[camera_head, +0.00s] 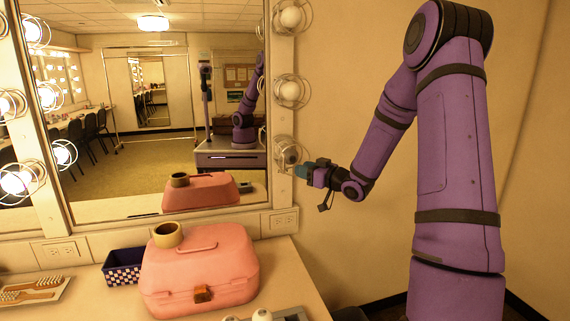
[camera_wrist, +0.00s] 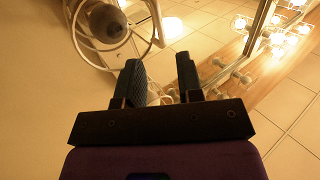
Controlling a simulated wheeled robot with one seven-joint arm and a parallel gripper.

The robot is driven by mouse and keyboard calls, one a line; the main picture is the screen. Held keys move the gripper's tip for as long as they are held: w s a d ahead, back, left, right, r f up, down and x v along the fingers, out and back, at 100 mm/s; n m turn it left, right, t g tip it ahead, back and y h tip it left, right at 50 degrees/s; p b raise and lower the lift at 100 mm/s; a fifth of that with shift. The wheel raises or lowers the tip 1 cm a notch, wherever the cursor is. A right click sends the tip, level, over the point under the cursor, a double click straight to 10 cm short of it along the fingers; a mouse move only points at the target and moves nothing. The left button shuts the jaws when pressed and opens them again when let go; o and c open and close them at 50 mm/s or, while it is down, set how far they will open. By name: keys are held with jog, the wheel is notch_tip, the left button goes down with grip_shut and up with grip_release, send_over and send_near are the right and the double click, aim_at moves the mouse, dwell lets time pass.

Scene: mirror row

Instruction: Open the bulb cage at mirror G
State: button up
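A caged bulb (camera_head: 289,153) sits lowest on the right post of the mirror (camera_head: 150,60) in the head view. It is unlit and greyish, with wire hoops around it. No letter G is legible. My gripper (camera_head: 303,171) is just right of this cage, pointing left at it. In the wrist view my gripper (camera_wrist: 160,75) has its two dark fingers apart, with nothing clearly held between them. The bulb (camera_wrist: 106,22) and its wire cage (camera_wrist: 158,18) are beyond the fingertips, towards upper left. I cannot tell whether wire touches a finger, or whether the cage is shut.
Two unlit caged bulbs (camera_head: 290,92) are above on the same post; lit ones (camera_head: 18,178) line the left side. A pink case (camera_head: 200,285) with a tape roll (camera_head: 168,234) on top and a checked basket (camera_head: 122,268) stand on the counter. Bare wall is at right.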

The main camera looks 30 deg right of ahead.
aim_at(284, 169)
jog(key=x, duration=0.8)
jog(key=shift+w, duration=0.35)
grip_shut()
